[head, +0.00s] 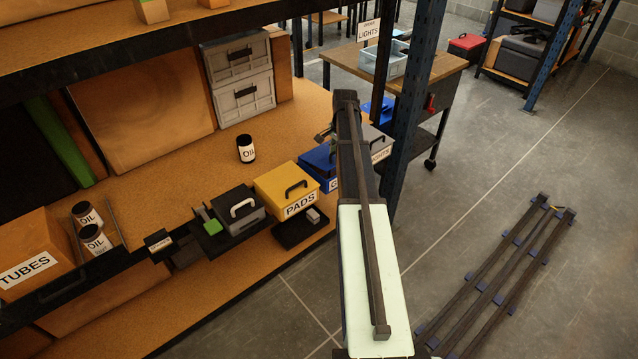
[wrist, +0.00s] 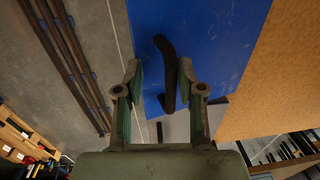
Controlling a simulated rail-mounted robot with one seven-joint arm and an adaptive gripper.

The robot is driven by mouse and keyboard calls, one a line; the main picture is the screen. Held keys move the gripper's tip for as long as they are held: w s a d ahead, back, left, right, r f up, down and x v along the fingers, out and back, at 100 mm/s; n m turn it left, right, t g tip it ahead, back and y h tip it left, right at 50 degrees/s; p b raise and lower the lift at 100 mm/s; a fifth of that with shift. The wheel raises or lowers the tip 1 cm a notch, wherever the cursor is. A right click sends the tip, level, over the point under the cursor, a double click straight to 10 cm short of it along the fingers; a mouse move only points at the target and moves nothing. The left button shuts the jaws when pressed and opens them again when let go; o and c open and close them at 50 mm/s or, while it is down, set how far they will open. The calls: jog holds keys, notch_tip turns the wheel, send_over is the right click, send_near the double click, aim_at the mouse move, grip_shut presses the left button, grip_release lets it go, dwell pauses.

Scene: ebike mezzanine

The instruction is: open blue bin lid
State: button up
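The blue bin (head: 318,163) stands on the shelf edge in the head view, partly hidden behind my arm. In the wrist view its blue lid (wrist: 205,35) fills the upper middle and looks shut. A curved black handle (wrist: 168,72) rises from the lid. My gripper (wrist: 160,76) is open, with one finger on each side of the handle. The handle lies nearer the right finger; I cannot tell if they touch. In the head view my gripper is mostly hidden by the arm.
A yellow PADS bin (head: 285,187) and a dark grey bin (head: 238,208) stand left of the blue bin. Open shelf lies behind, around an oil can (head: 245,148).

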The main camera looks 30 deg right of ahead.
jog(key=shift+s+f+t+b, duration=0.3)
jog(key=shift+s+f+t, duration=0.25)
jog(key=shift+f, duration=0.3)
jog(key=s+r+b, duration=0.3)
jog(key=r, duration=1.4)
jog(key=s+a+f+n+g+p, duration=0.1)
jog(key=a+f+p, duration=0.1)
jog(key=a+f, duration=0.4)
jog(key=s+a+f+n+g+p, duration=0.1)
jog(key=a+f+n, duration=0.1)
jog(key=a+f, duration=0.4)
jog(key=shift+s+a+f+y+p, duration=0.3)
jog(key=shift+f+p, duration=0.1)
jog(key=shift+f, duration=1.7)
jog(key=shift+d, duration=0.15)
